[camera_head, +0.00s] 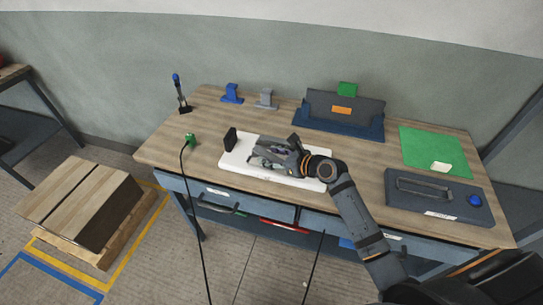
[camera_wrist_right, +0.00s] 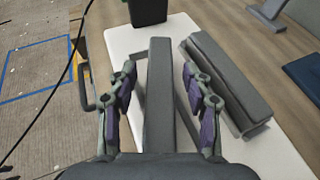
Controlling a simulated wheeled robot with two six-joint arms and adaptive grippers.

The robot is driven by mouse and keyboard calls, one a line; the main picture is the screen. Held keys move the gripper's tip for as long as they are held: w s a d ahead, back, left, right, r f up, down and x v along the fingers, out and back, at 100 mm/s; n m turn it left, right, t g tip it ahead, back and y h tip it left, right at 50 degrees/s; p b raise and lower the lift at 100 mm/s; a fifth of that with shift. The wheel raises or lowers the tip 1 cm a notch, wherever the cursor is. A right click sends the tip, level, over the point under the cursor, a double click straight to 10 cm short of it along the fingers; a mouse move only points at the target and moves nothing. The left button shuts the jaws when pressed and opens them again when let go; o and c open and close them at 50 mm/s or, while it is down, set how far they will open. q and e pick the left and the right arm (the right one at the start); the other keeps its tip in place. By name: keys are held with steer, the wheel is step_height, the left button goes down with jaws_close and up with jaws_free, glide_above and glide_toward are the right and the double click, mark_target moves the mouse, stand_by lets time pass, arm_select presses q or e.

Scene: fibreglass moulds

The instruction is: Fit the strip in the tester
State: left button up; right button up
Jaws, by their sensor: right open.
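My right gripper (camera_head: 268,153) is over the white board (camera_head: 232,163) near the front of the bench. In the wrist view the gripper (camera_wrist_right: 158,78) is open, its fingers on either side of a long dark grey bar (camera_wrist_right: 160,100), with a gap on each side. A thicker grey block (camera_wrist_right: 222,80) lies to the right of the bar on the white board (camera_wrist_right: 120,42). A black upright block (camera_head: 230,138) stands at the board's left end, also at the top of the wrist view (camera_wrist_right: 148,10). I cannot tell which part is the strip or the tester. My left gripper is not in view.
A green mat (camera_head: 430,145) and a dark case (camera_head: 425,195) are right. A cable (camera_head: 183,165) hangs over the front left edge.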

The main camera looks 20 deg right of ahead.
steer(key=shift+r, duration=0.1)
steer(key=shift+r, duration=0.3)
steer(key=v, duration=0.3)
steer(key=p+v, duration=0.1)
steer(key=v, duration=0.3)
steer(key=p+v, duration=0.1)
steer(key=v, duration=0.2)
steer(key=shift+s+d+r, duration=0.1)
steer(key=shift+d+r, duration=0.1)
steer(key=shift+r, duration=0.2)
steer(key=shift+p+v, duration=0.45)
steer(key=shift+v, duration=0.35)
steer(key=shift+s+a+f, duration=0.1)
steer(key=shift+a+f, duration=0.05)
